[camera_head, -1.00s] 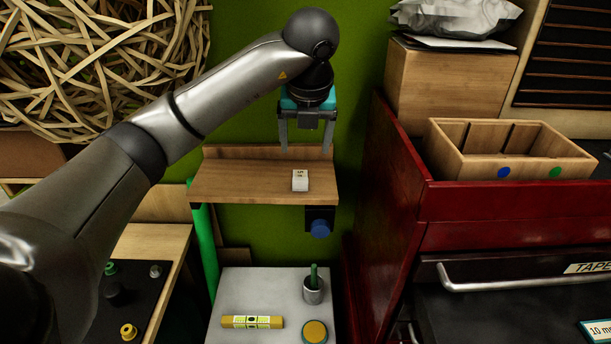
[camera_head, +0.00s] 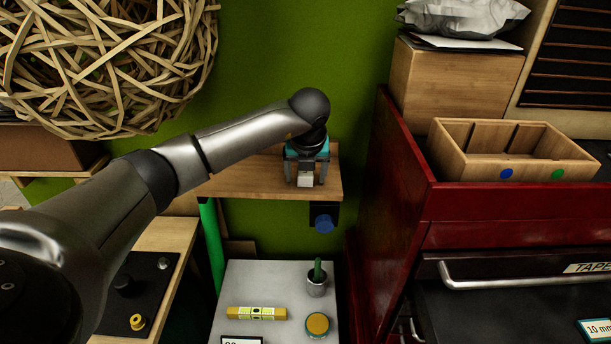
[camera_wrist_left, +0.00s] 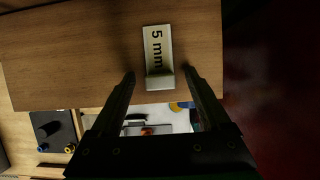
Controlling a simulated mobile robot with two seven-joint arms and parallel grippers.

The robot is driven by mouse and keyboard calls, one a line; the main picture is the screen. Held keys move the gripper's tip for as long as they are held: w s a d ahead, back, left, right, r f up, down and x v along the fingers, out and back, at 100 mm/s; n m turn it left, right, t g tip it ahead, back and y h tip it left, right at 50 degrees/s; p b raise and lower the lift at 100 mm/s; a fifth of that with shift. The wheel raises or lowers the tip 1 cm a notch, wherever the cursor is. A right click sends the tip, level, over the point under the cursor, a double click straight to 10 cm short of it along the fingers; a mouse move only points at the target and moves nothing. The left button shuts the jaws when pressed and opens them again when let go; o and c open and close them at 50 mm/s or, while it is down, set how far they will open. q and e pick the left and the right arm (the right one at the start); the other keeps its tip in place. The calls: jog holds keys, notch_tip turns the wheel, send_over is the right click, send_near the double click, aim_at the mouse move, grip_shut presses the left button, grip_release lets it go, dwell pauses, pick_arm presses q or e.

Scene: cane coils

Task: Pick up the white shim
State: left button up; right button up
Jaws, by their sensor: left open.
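The white shim (camera_head: 305,180) lies on a small wooden shelf (camera_head: 245,180), near its front edge. In the left wrist view the shim (camera_wrist_left: 158,50) shows a "5 mm" label on its top and a pale end block towards me. My left gripper (camera_head: 305,183) is low over the shelf at the shim. In the left wrist view its two fingers (camera_wrist_left: 160,78) are open, one on each side of the shim's near end, with visible gaps. The gripper hides part of the shim in the head view. My right gripper is not in view.
Below the shelf, a grey surface (camera_head: 270,275) carries a yellow level (camera_head: 257,313), a cup (camera_head: 317,283) and a round yellow-topped tin (camera_head: 317,324). A red cabinet (camera_head: 400,200) stands close on the right. A green wall (camera_head: 270,60) is behind. A blue knob (camera_head: 324,224) sits under the shelf.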

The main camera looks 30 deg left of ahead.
pick_arm(q)
grip_shut()
dwell(0.7)
